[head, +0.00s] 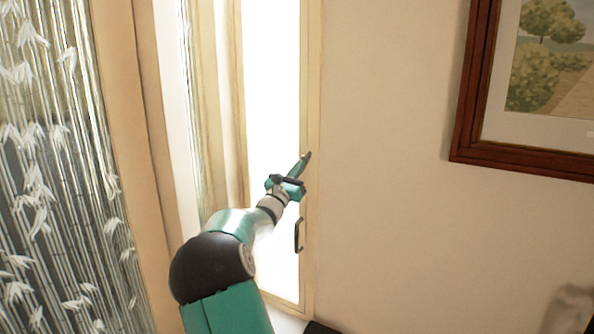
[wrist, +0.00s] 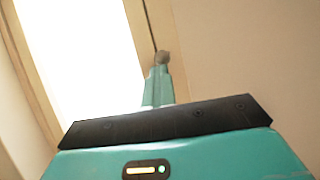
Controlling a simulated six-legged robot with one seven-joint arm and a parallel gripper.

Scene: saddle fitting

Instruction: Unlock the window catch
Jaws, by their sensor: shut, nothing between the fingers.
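A narrow bright window (head: 272,110) with a beige frame (head: 313,105) stands in the middle of the head view. A dark bar-shaped handle (head: 299,235) is on the right side of its frame, below my gripper (head: 305,160). My gripper is shut and empty, its tips against or just in front of the right frame upright. In the wrist view the shut fingers (wrist: 160,62) point up at the frame (wrist: 138,35), with the bright pane to their left. I cannot make out a separate catch; the fingers may hide it. Whether the tips touch the frame is unclear.
A picture in a dark red-brown frame (head: 466,110) hangs on the plain wall (head: 395,220) at right. A bamboo-patterned panel (head: 60,170) and a beige upright (head: 135,150) stand at left. The wall between window and picture is clear.

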